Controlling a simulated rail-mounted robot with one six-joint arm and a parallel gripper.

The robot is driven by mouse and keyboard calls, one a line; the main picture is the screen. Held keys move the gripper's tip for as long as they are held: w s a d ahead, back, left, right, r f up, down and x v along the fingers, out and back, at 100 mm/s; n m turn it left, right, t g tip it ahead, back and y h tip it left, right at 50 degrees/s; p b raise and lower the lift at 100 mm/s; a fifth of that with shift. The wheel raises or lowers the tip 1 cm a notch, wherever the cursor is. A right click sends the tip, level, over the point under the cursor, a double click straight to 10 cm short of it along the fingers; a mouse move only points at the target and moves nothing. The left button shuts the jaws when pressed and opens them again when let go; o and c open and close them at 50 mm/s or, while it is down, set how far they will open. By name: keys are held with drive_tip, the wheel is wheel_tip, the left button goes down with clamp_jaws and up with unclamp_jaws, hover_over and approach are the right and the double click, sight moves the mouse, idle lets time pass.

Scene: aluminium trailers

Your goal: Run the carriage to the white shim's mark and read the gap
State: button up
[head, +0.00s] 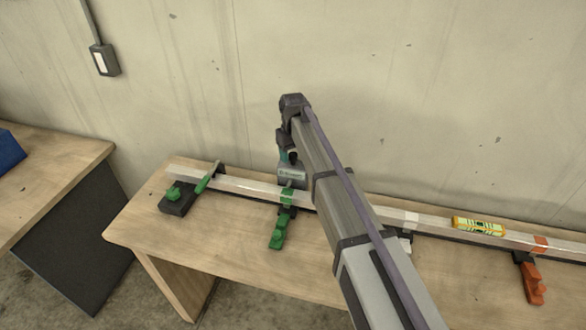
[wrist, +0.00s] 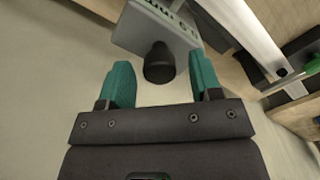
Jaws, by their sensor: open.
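In the head view the grey carriage (head: 291,174) sits on the long aluminium rail (head: 240,185), beside a green mark (head: 287,192). A white mark (head: 411,218) shows farther right on the rail, beyond my arm. My gripper (head: 286,158) is at the carriage, partly hidden by my arm. In the wrist view my gripper (wrist: 160,85) is open, its teal fingers apart. A black knob (wrist: 159,63) on the carriage (wrist: 155,30) lies ahead, between the fingertips' lines, with clear space either side. Lettering ending in "mm" on the carriage is upside down; its value is unclear.
Green clamps (head: 278,229) stand at the bench's left part and an orange clamp (head: 530,279) at right. An orange mark (head: 540,243) is farther right. The wall (head: 450,90) is close behind.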

drive_tip(key=shift+f, duration=0.7)
drive_tip(key=shift+r, duration=0.15)
clamp_jaws()
